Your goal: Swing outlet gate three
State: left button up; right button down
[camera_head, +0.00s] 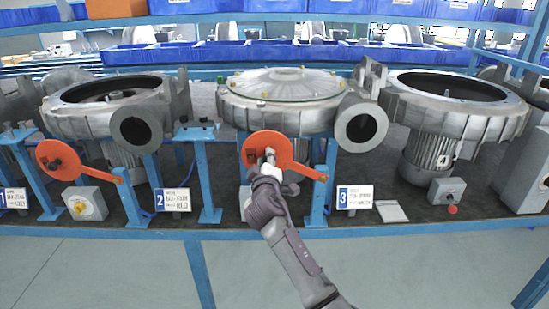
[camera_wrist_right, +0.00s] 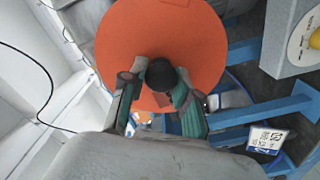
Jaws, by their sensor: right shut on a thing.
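The orange gate beside sign 3 (camera_head: 299,169) is a round disc with a flat arm reaching right and slightly down to a blue post. The disc is at the left of the middle blower's round outlet (camera_head: 361,126), which shows dark and uncovered. My right gripper (camera_head: 268,161) is at the front of the disc. In the right wrist view the orange disc (camera_wrist_right: 165,30) fills the top middle. There my right gripper (camera_wrist_right: 160,88) has its green-padded fingers on either side of a dark knob (camera_wrist_right: 160,73), shut on it. My left gripper is not in view.
Sign 3 (camera_head: 353,197) stands right of the gate. Another orange gate (camera_head: 62,158) and sign 2 (camera_head: 173,199) are at the left. Blue posts (camera_head: 205,180) flank the gates. A grey box with a red button (camera_head: 448,192) is at the right. Open floor lies in front.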

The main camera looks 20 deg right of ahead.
jog(key=shift+w+a+f+n+b, duration=0.1)
jog(key=shift+a+f+n+b, duration=0.2)
jog(key=shift+f, duration=0.2)
jog(key=shift+a+f+n+b, duration=0.15)
jog(key=shift+f+n, duration=0.15)
jog(key=shift+f, duration=0.25)
jog(key=c, duration=0.8)
grip_release()
jog(key=v, duration=1.2)
jog(key=shift+f, duration=0.1)
